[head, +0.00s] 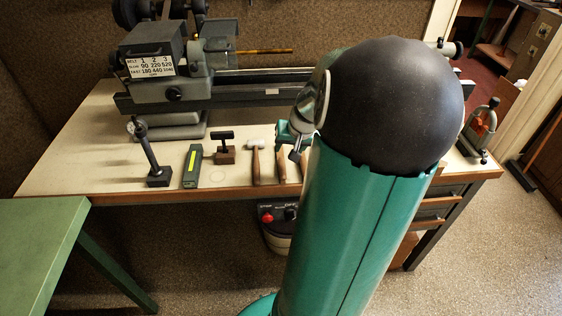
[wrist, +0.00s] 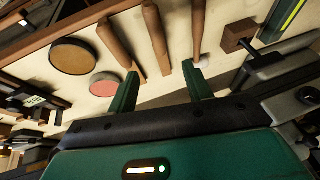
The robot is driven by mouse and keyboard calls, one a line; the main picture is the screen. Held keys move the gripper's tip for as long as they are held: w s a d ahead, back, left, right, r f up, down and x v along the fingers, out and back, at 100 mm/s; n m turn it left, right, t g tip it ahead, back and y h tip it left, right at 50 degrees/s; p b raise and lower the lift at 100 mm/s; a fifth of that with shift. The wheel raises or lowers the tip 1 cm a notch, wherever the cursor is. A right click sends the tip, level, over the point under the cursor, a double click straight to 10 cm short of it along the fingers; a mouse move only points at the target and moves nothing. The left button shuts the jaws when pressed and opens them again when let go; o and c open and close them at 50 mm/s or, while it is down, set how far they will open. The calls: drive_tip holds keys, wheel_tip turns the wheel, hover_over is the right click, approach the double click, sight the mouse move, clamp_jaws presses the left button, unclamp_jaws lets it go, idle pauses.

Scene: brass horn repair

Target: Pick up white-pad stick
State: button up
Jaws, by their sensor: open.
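The white-pad stick (head: 256,165) lies on the bench in the head view, a wooden handle with a pale head at its far end. It appears in the wrist view as the rightmost wooden handle (wrist: 196,28), its pale tip close by the right finger. My gripper (wrist: 161,86) is open and empty in the wrist view. Its two green fingers stand apart, with the end of a middle wooden stick (wrist: 156,36) showing between them. I cannot tell the exact height above the bench. In the head view my arm hides most of the gripper.
A brown block with a black T-handle (head: 224,153), a green box with a yellow strip (head: 192,166) and a black gauge stand (head: 151,160) are to the left. A lathe (head: 165,75) stands behind. Round tan (wrist: 73,57) and pink (wrist: 106,85) discs lie near the left finger.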

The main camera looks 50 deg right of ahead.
sight(283, 160)
drive_tip(key=x, duration=1)
drive_tip(key=shift+s, duration=0.1)
drive_tip(key=shift+c, duration=0.2)
drive_tip(key=c, duration=1)
